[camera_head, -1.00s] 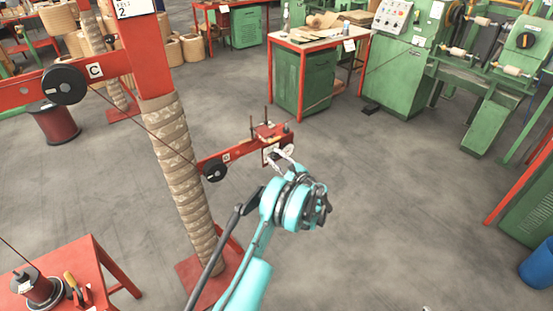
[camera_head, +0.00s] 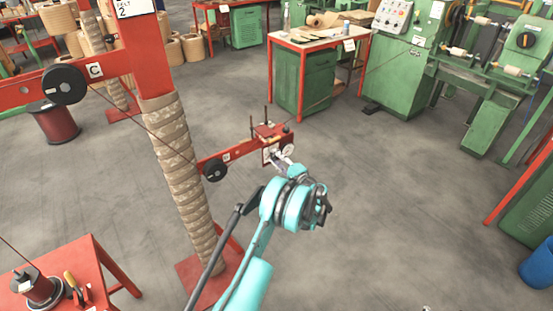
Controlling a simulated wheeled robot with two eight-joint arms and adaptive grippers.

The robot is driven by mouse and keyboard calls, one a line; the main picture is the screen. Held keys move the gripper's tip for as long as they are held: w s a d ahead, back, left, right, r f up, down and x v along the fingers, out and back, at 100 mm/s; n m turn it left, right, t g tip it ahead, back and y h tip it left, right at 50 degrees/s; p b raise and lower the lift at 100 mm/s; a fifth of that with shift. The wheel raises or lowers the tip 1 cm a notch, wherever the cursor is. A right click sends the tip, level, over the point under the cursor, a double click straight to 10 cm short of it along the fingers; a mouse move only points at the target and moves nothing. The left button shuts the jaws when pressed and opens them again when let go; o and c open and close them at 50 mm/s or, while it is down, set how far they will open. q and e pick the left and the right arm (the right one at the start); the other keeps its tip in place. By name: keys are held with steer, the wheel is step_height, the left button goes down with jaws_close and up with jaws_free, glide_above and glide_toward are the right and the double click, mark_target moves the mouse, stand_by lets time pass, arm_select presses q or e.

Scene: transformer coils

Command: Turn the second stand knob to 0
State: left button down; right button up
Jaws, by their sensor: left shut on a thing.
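The second stand (camera_head: 147,68) is a red post with a sign ending in "2" and a tan wrapped lower part. My left gripper (camera_head: 274,155) is at the front of this box, shut on what looks like the small knob there. The fingers cover the knob, so its setting cannot be read.
Black pulleys (camera_head: 64,85) sit on the red arms, with a thin wire running between them. A red table (camera_head: 66,277) stands at the lower left. A green machine (camera_head: 408,62) and a red-framed workbench (camera_head: 318,41) stand behind.

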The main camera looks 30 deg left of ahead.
arm_select(q)
steer(key=shift+n, duration=1.1)
steer(key=c, duration=1.2)
jaws_free()
steer(key=v, duration=1.2)
